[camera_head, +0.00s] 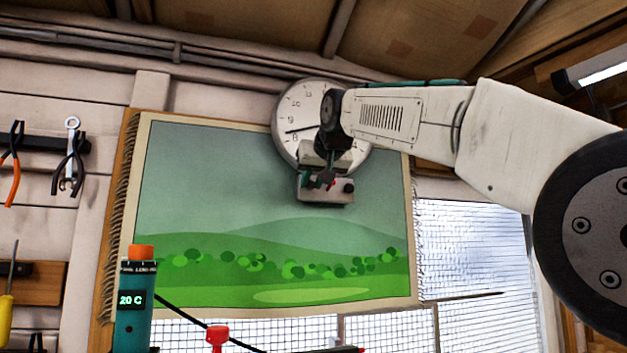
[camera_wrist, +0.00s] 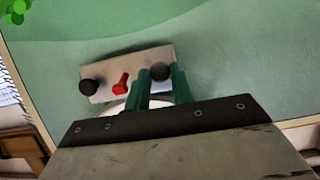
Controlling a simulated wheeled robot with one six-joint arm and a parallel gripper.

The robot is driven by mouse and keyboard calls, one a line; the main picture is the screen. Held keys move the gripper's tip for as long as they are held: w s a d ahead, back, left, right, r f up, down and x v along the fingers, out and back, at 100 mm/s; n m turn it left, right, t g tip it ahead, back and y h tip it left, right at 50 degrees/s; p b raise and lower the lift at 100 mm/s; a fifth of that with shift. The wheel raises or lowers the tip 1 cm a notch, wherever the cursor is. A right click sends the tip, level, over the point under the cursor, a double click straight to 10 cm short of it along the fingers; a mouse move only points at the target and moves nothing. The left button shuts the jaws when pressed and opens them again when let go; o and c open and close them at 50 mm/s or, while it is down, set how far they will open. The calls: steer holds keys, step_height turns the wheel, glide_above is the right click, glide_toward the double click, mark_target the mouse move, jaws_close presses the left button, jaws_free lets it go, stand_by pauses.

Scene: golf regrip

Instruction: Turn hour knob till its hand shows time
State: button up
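A round white wall clock (camera_head: 292,108) hangs at the top of the picture cloth, its right part hidden by my arm. One dark hand points left and slightly down; I cannot make out another. Below it is a pale knob panel (camera_head: 312,194). In the wrist view the panel (camera_wrist: 104,82) carries a black knob (camera_wrist: 89,87) at left, a red pointer (camera_wrist: 121,83) in the middle and another black knob (camera_wrist: 160,72) at right. My gripper (camera_wrist: 162,74) has its green fingers on both sides of the right knob. I cannot tell whether they press on it.
The landscape cloth (camera_head: 200,190) hangs behind the panel. Pliers (camera_head: 72,165) hang on the left wall. A teal cylinder (camera_head: 134,305) reading 20 C stands at lower left, with a red-topped item (camera_head: 217,336) beside it.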

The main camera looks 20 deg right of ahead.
steer(key=shift+d+m, duration=0.1)
steer(key=shift+m, duration=0.2)
steer(key=m+y, duration=0.2)
steer(key=shift+d+m, duration=0.15)
steer(key=shift+m, duration=0.15)
steer(key=m+y, duration=0.2)
steer(key=m, duration=0.1)
steer(key=shift+d+f+t, duration=0.15)
steer(key=shift+f+t, duration=0.05)
steer(key=shift+t, duration=0.1)
steer(key=m+t+y, duration=0.1)
steer(key=m, duration=0.2)
steer(key=shift+d+f+m+y, duration=0.1)
steer(key=shift+f+m+y, duration=0.05)
steer(key=shift+m+y, duration=0.2)
steer(key=m, duration=0.1)
steer(key=m+t+y, duration=0.1)
steer(key=m, duration=0.1)
steer(key=shift+f+m, duration=0.2)
steer(key=shift+m, duration=0.05)
steer(key=shift+t+y, duration=0.25)
steer(key=shift+t, duration=0.05)
steer(key=o, duration=0.9)
steer(key=shift+o, duration=0.2)
